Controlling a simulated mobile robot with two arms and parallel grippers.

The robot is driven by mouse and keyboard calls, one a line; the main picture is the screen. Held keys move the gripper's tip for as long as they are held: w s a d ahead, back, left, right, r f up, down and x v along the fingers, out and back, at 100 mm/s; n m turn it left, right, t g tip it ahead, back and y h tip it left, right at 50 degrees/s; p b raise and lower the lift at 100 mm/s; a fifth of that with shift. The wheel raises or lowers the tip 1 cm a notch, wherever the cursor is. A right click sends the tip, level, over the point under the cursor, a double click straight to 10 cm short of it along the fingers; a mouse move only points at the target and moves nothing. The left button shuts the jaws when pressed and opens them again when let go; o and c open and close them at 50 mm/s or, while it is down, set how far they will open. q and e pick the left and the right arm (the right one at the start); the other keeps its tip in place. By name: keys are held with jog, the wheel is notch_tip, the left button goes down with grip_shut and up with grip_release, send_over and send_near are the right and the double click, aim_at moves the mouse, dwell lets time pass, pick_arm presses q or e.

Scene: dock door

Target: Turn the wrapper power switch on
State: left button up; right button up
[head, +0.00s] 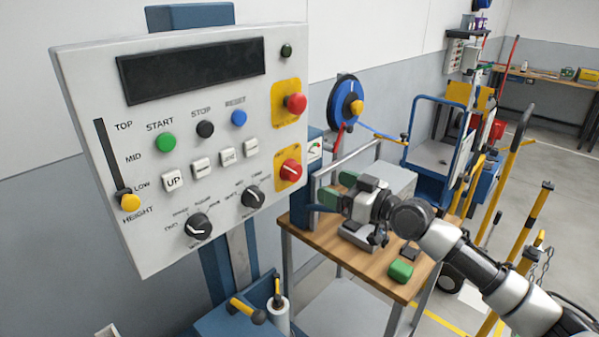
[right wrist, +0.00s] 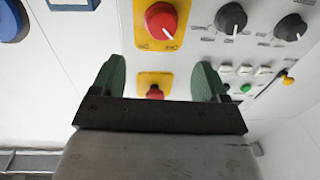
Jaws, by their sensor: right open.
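The wrapper's control panel (head: 150,228) is a tilted white box on a blue post, at the left in the head view. Its red rotary switch (head: 290,171) with a white pointer line sits on a yellow plate at the lower right; it looks like the power switch. In the right wrist view the red switch (right wrist: 160,20) is at the top, above the fingertips, with its pointer slanting to lower right.
A red mushroom button (head: 296,103) is above the switch; in the wrist view it (right wrist: 155,92) appears between the fingers. Black dials (head: 251,197) are at lower left of the switch. A wooden-topped table (head: 345,252) with a grey machine stands below my right arm.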

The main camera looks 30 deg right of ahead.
aim_at(297, 173)
jog(key=p+x, duration=0.3)
jog(key=x, duration=0.5)
jog(key=shift+w+a, duration=0.2)
jog(key=shift+w, duration=0.1)
jog(key=shift+p+x, duration=0.3)
jog(key=shift+x, duration=0.5)
jog(key=shift+f, duration=0.1)
jog(key=shift+s, duration=0.1)
jog(key=shift+c, duration=0.2)
jog(key=c, duration=0.9)
